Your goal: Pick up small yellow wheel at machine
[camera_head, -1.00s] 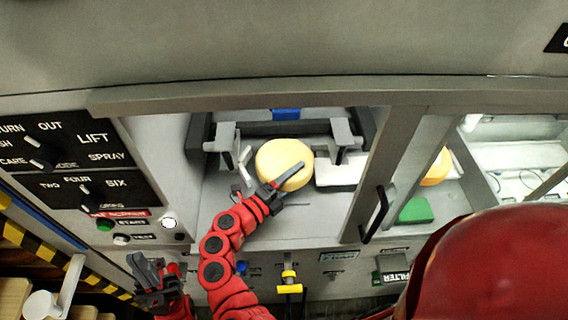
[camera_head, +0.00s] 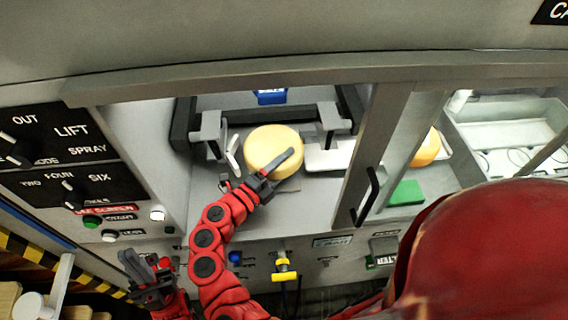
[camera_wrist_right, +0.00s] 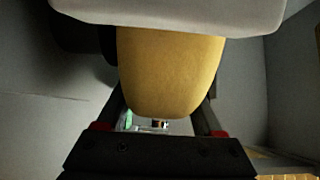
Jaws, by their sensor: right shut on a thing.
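A small yellow wheel (camera_head: 270,146) sits inside the machine bay, in front of a dark frame with grey brackets. My right gripper (camera_head: 278,172) is shut on it, with one finger lying across its near right side. In the right wrist view the yellow wheel (camera_wrist_right: 170,70) fills the space between the fingers, below a pale grey block. Whether the wheel touches the surface under it I cannot tell. My left gripper (camera_head: 148,275) is empty at the lower left, outside the machine, with its fingers apart.
A grey post with a black handle (camera_head: 368,195) stands right of the bay. Behind it are another yellow wheel (camera_head: 428,148) and a green block (camera_head: 407,193). A white plate (camera_head: 328,155) lies beside the held wheel. A control panel (camera_head: 60,155) is at the left.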

